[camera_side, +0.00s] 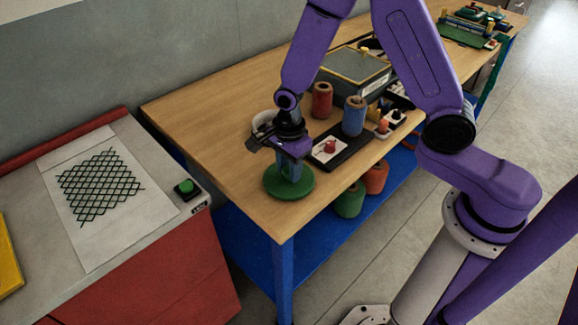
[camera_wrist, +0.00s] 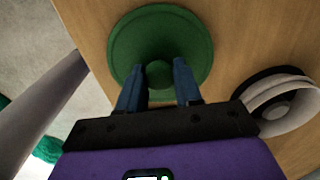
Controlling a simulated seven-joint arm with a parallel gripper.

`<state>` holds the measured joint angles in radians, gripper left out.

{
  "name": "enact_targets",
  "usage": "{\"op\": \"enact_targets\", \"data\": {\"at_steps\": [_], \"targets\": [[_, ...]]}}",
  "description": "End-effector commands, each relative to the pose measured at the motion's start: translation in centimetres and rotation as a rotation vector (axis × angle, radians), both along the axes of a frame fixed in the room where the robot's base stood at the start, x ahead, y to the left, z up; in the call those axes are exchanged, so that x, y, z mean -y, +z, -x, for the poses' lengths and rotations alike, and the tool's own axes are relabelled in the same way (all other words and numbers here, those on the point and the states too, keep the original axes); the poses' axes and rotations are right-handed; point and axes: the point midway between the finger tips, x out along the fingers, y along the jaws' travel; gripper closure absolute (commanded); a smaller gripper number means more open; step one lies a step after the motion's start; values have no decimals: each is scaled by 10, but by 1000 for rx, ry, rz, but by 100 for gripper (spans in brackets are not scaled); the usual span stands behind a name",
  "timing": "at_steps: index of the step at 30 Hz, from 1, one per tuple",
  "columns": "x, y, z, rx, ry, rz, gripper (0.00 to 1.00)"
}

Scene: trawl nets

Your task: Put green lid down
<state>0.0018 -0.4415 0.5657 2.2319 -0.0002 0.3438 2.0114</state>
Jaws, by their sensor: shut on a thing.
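The green lid (camera_side: 288,191) is a round disc near the front left corner of the wooden table. In the wrist view the lid (camera_wrist: 160,28) fills the upper middle, with a round knob at its centre. My gripper (camera_side: 290,172) points down over it, and its two blue fingers stand on either side of the knob in the wrist view (camera_wrist: 158,78). It is shut on the lid's knob. The lid looks level and at or just above the tabletop; I cannot tell whether it touches.
A pale round pot (camera_wrist: 282,100) stands close behind, partly hidden by my gripper in the side view. A black tray (camera_side: 345,150), a red spool (camera_side: 322,100) and a blue spool (camera_side: 354,115) stand to the right. Bare wood (camera_side: 215,125) lies to the left.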

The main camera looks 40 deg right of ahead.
Motion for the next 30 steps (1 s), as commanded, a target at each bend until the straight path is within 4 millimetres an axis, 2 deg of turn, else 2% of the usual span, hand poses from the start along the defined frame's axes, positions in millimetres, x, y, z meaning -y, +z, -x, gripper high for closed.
{"op": "enact_targets", "data": {"at_steps": [11, 12, 13, 14, 24, 30], "targets": [[0, -3, 0, 0, 1, 0, 95], [0, -3, 0, 0, 1, 0, 53], [0, -3, 0, 0, 1, 0, 43], [0, -3, 0, 0, 1, 0, 40], [0, -1, 0, 1, 1, -1, 40], [-1, 19, -1, 4, 1, -2, 40]]}}
